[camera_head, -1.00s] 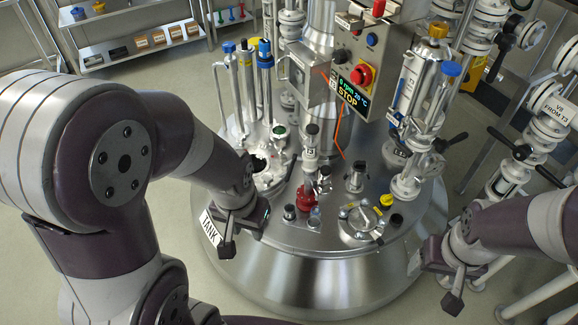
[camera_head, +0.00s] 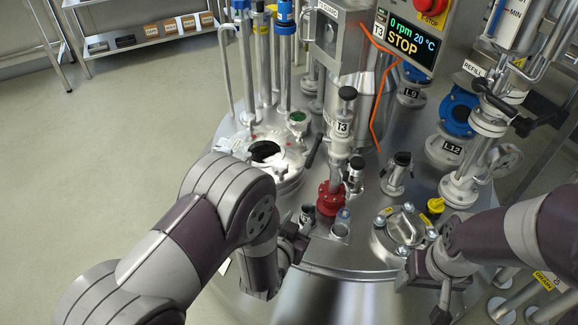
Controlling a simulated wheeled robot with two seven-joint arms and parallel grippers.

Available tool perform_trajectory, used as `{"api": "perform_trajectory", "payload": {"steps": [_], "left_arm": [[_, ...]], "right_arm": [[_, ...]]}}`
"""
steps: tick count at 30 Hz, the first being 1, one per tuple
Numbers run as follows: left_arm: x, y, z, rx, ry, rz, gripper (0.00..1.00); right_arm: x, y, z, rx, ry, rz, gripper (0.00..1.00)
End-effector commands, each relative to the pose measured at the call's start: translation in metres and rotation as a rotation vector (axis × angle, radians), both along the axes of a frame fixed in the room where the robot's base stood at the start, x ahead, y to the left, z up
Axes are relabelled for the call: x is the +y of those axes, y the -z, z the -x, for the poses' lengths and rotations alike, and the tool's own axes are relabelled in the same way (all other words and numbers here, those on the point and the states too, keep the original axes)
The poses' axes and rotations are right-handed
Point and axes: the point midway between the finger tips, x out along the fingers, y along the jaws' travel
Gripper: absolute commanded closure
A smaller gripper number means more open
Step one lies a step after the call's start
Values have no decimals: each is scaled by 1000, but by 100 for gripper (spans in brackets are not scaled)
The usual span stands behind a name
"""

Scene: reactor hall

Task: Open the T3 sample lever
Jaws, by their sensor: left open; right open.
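The T3 sample valve (camera_head: 342,130) stands upright on the tank lid, with a white T3 tag, a black knob on top and a red flange (camera_head: 331,198) at its foot. A dark lever (camera_head: 313,151) slants from its left side; I cannot tell its exact setting. My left gripper (camera_head: 298,243) is open and empty, low in front of the valve and left of the red flange, apart from the lever. My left arm hides part of the tank lid. My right gripper (camera_head: 440,295) is open and empty at the lower right, beyond the lid's front edge.
An open round port (camera_head: 267,154) lies left of the valve. A clamped round cover (camera_head: 400,228) and a yellow cap (camera_head: 435,206) stand to its right. The control box with its STOP display (camera_head: 408,42) hangs above. An orange cable (camera_head: 386,90) runs down behind the valve.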

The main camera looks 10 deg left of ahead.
Motion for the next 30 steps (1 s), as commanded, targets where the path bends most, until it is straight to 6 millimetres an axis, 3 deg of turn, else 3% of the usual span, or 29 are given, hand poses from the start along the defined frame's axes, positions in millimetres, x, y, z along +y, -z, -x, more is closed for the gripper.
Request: {"api": "perform_trajectory", "payload": {"steps": [1, 3, 6, 11, 21, 25, 30], "left_arm": [[1, -26, -9, -119, -6, 10, 58], [1, -58, -20, -276, -16, 22, 58], [1, -80, -24, -389, -19, 26, 58], [-2, -83, -45, -416, -19, 24, 58], [-15, -82, -127, -412, -19, 23, 58], [-17, -83, -143, -410, -18, 22, 58], [-18, -84, -149, -410, -17, 22, 58]], "right_arm": [[0, -9, -1, -3, 0, 0, 26], [0, -10, -1, -3, 0, 0, 26], [0, -9, 0, -2, 0, 0, 26], [0, -2, 0, -2, 0, 0, 26], [0, 19, 0, -1, 0, 0, 26], [0, 22, 0, -2, 0, 0, 26], [0, 22, 0, -2, 0, 0, 26]]}}
